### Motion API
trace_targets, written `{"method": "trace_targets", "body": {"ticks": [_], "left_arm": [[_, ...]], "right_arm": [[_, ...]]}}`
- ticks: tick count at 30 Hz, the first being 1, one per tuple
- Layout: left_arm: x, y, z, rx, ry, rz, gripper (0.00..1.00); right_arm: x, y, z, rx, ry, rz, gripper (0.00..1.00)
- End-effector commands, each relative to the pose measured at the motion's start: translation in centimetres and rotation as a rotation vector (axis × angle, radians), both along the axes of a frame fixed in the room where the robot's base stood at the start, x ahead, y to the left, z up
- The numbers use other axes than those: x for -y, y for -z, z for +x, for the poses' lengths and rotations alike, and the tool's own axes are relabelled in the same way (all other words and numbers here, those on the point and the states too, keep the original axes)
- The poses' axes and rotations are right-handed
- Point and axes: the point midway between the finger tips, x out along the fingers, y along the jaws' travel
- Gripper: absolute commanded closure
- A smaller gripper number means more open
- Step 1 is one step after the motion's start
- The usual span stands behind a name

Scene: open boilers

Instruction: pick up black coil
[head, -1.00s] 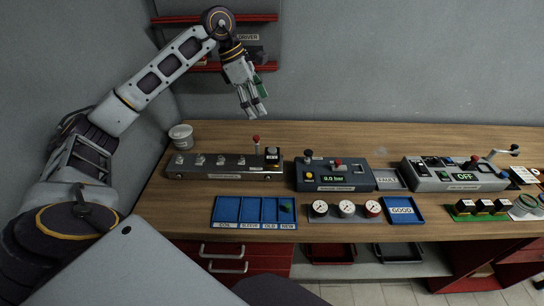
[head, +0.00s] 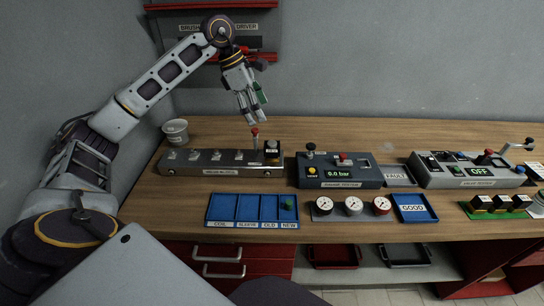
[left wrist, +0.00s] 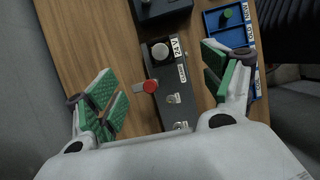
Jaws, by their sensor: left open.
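A dark coil with a pale round top (head: 272,148) sits at the right end of the long grey valve block (head: 215,170). In the left wrist view the coil (left wrist: 160,52) shows beside a "24 V" label, on the block beyond the red-knobbed lever (left wrist: 150,86). Several black blocks that look like coils (head: 481,202) stand on a green mat at the right. My left gripper (head: 250,112) is open and empty above the back of the bench, behind the coil. Its green-padded fingers (left wrist: 165,88) are spread wide in the left wrist view. My right gripper is out of view.
A blue sectioned tray (head: 249,208) holding a green piece lies in front of the block. The lever (head: 254,133) rises beside the coil. A white cup (head: 175,132) stands at the left. The bench's back strip is clear.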

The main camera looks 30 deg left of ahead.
Motion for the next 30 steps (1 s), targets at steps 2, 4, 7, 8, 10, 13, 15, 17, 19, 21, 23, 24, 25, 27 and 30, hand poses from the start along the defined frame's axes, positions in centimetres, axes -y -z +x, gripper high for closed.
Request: {"method": "trace_targets", "body": {"ticks": [2,4,7,8,10,13,15,17,19,21,23,24,25,27,30], "left_arm": [[0.0,0.7,0.0,0.0,0.0,0.0,0.18],[0.0,0.9,0.0,0.0,0.0,0.0,0.18],[0.0,1.0,0.0,0.0,0.0,0.0,0.18],[0.0,1.0,0.0,0.0,0.0,0.0,0.18],[0.0,1.0,0.0,0.0,0.0,0.0,0.18],[0.0,1.0,0.0,0.0,0.0,0.0,0.18],[0.0,1.0,0.0,0.0,0.0,0.0,0.18],[0.0,1.0,0.0,0.0,0.0,0.0,0.18],[0.0,1.1,0.0,0.0,0.0,0.0,0.18],[0.1,1.4,0.1,-0.001,0.0,0.0,0.18],[0.3,1.8,0.1,-0.001,0.0,0.0,0.18],[0.4,2.1,0.2,-0.001,0.0,0.0,0.18],[0.5,2.3,0.3,-0.001,0.0,0.0,0.18],[0.7,3.1,0.4,-0.001,0.0,0.0,0.18],[1.2,4.3,0.7,-0.002,0.001,-0.001,0.18]], "right_arm": [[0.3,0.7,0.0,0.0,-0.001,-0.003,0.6],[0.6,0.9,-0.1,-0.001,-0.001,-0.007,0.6],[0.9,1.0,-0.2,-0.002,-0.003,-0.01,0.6],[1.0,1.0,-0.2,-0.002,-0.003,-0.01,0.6],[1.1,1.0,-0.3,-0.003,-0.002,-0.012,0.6],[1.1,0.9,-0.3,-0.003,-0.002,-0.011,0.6],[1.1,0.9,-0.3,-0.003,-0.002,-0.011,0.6],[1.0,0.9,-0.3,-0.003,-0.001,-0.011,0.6],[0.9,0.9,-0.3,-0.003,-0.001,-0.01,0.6],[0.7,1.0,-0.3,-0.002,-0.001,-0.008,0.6],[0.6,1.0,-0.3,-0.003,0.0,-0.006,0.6],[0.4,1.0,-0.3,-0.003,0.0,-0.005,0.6],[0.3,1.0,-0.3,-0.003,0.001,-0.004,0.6],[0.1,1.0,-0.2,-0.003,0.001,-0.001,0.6],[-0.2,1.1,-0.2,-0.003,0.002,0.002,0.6]]}}
